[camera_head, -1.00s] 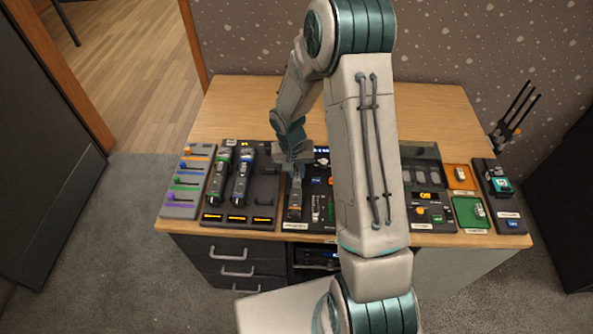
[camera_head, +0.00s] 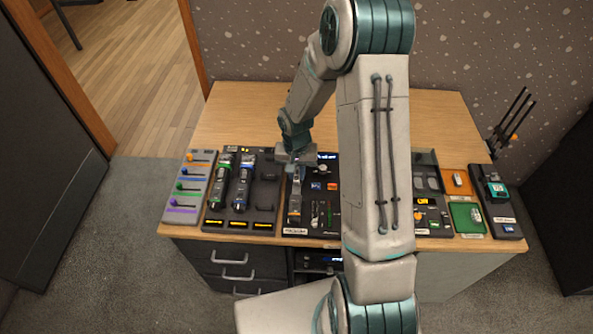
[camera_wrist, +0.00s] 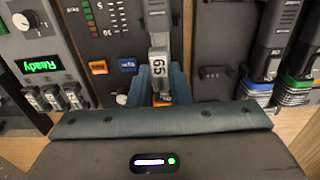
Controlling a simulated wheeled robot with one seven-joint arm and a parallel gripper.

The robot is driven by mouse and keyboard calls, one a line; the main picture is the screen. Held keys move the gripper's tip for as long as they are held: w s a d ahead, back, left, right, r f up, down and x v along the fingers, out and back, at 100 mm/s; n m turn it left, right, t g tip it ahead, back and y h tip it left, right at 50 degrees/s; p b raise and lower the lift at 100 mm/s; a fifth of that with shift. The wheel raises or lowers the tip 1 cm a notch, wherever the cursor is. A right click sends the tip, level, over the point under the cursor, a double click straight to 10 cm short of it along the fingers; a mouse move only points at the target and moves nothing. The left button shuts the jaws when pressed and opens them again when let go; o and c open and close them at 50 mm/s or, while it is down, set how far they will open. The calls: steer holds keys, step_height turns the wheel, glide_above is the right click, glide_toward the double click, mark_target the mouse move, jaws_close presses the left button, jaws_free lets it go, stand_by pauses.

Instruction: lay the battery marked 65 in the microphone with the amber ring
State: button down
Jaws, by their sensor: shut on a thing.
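My gripper (camera_wrist: 160,84) is shut on the pale battery marked 65 (camera_wrist: 158,67), which stands out between its blue fingers in the wrist view. The grey microphone (camera_wrist: 156,22) lies lengthwise directly under and beyond the battery. An amber patch (camera_wrist: 162,99), apparently its ring, shows between the fingers. In the head view the microphone (camera_head: 295,206) lies on the dark console, with my gripper (camera_head: 296,160) over its far end. The battery is too small to make out there. I cannot tell whether it touches the microphone's bay.
Microphones with a green ring (camera_wrist: 297,82) and a blue ring (camera_wrist: 257,86) lie beside it. A unit reading Ready (camera_wrist: 40,64) holds several batteries. Coloured faders (camera_head: 187,187) are at the left; an orange tray (camera_head: 456,191) and a green tray (camera_head: 467,228) at the right. The back tabletop is clear.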

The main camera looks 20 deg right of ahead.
steer(key=shift+f+b, duration=1.9)
steer(key=shift+f, duration=0.75)
steer(key=shift+a+f+b, duration=0.1)
steer(key=shift+f+b, duration=0.4)
steer(key=shift+b, duration=0.3)
steer(key=c, duration=1.3)
jaws_free()
steer(key=c, duration=0.3)
steer(key=shift+c, duration=0.2)
steer(key=shift+r, duration=0.15)
steer(key=shift+r+p, duration=1.8)
steer(key=shift+r, duration=1.1)
